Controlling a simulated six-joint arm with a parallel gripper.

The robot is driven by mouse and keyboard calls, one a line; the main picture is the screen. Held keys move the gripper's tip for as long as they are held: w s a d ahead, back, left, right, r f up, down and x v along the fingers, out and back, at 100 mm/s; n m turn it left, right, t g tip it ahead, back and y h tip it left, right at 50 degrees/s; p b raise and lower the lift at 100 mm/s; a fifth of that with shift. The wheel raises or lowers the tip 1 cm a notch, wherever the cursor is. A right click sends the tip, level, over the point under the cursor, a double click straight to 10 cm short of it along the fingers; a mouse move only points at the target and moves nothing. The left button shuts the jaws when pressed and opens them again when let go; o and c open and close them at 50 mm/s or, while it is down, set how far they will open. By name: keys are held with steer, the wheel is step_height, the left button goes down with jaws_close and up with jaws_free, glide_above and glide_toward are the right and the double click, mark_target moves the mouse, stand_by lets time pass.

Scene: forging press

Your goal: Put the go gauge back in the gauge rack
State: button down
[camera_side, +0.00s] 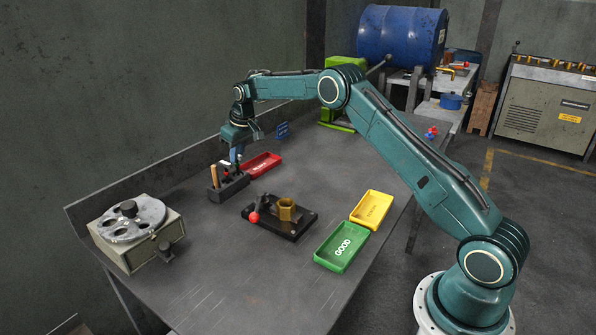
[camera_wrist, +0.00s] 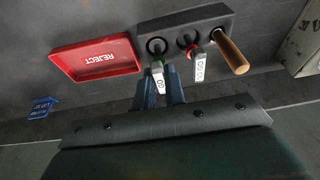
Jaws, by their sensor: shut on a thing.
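The go gauge (camera_wrist: 159,78), with a white GO label and a green band, is between the blue fingers of my gripper (camera_wrist: 160,95) in the wrist view. Its green end is at the left hole of the dark gauge rack (camera_wrist: 222,17); I cannot tell how far in it is. The no-go gauge (camera_wrist: 198,66), with a red band, stands in the middle hole. A wooden-handled tool (camera_wrist: 231,53) stands in the right hole. In the side view my gripper (camera_side: 236,156) points down over the rack (camera_side: 230,190) and largely hides the go gauge.
A red REJECT tray (camera_wrist: 95,58) lies close beside the rack. A fixture with a brass hex part (camera_side: 287,211), a green GOOD tray (camera_side: 341,247), a yellow tray (camera_side: 371,210) and a round-topped instrument (camera_side: 135,230) stand on the bench. The bench front is clear.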

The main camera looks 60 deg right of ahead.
steer(key=shift+f, duration=0.2)
stand_by(0.3)
steer(key=c, duration=1.4)
jaws_free()
steer(key=shift+v, duration=3.5)
steer(key=shift+r, duration=1.5)
